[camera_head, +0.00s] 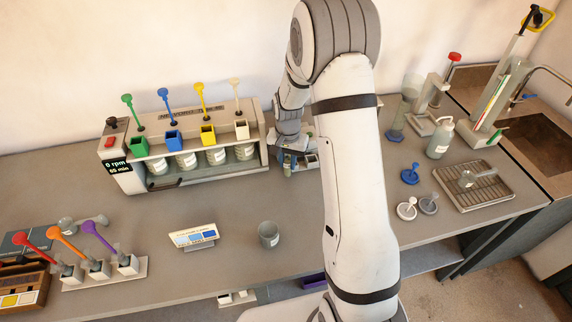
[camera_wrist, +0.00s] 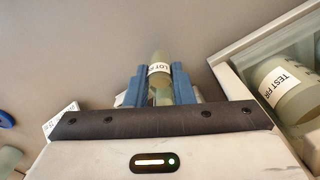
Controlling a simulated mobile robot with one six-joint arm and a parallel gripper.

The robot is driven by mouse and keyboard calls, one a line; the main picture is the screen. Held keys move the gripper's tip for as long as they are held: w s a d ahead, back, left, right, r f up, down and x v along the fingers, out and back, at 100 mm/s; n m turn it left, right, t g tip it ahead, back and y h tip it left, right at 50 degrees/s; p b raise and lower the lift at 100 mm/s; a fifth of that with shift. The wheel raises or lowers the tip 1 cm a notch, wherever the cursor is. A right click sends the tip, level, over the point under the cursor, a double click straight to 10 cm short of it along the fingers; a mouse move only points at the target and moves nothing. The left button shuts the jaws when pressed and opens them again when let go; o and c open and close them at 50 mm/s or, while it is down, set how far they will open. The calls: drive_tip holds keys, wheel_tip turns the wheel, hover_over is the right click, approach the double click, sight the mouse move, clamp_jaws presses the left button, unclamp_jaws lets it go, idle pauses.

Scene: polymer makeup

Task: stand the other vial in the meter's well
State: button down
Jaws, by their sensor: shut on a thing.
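My gripper (camera_wrist: 160,85) points down at the bench, its two blue fingers shut on a vial (camera_wrist: 161,66) with a white label reading "LOT P…". The vial is greenish and clear, and its lower part is hidden between the fingers and the dark palm edge. In the head view my gripper (camera_head: 291,160) is low beside the right end of the jar-test machine, partly covered by my wrist. A small pale block (camera_head: 311,161) lies right by the fingers; I cannot tell whether it is the meter or a rack. No meter well shows clearly in either view.
The jar-test machine (camera_head: 128,178) holds several beakers, one labelled "TEST FIR…" (camera_wrist: 284,91) close to my gripper's right. A grey cup (camera_head: 269,234) and a colour card (camera_head: 193,235) stand in front. A bottle (camera_head: 440,138) and a drain tray (camera_head: 473,187) are right. The bench's front middle is mostly clear.

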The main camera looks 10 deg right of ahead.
drive_tip(key=shift+f, duration=1)
drive_tip(key=shift+f, duration=0.1)
drive_tip(key=c, duration=1.7)
unclamp_jaws()
drive_tip(key=shift+f, duration=0.15)
drive_tip(key=o, duration=0.4)
drive_tip(key=shift+o, duration=0.2)
